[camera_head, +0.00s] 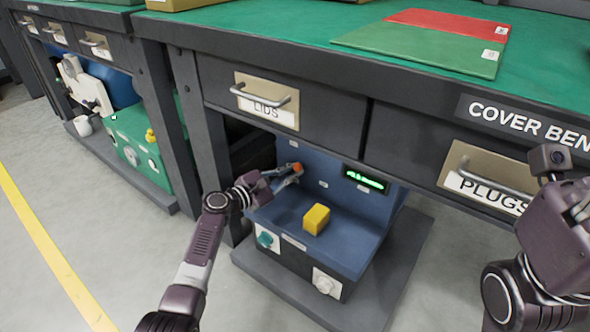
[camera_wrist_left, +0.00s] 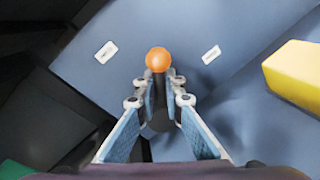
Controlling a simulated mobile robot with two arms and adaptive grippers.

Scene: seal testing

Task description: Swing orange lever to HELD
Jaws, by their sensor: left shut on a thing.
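The orange lever's round knob (camera_head: 297,167) stands out from the blue panel of the test machine (camera_head: 340,170) under the bench. It also shows in the left wrist view (camera_wrist_left: 158,59), just beyond my fingertips. My left gripper (camera_head: 288,177) is shut on the lever at or just below the knob; its two fingers (camera_wrist_left: 161,88) lie on either side of the dark shaft. Small white labels (camera_wrist_left: 106,52) sit left and right of the knob, their text too small to read. My right arm is at the right edge, its fingers out of view.
A yellow block (camera_head: 316,219) is on the machine, right of my left gripper. A green display (camera_head: 365,180) is lit on the panel. The bench with its LIDS drawer (camera_head: 265,107) and PLUGS drawer (camera_head: 485,185) overhangs from above. Floor is open at left.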

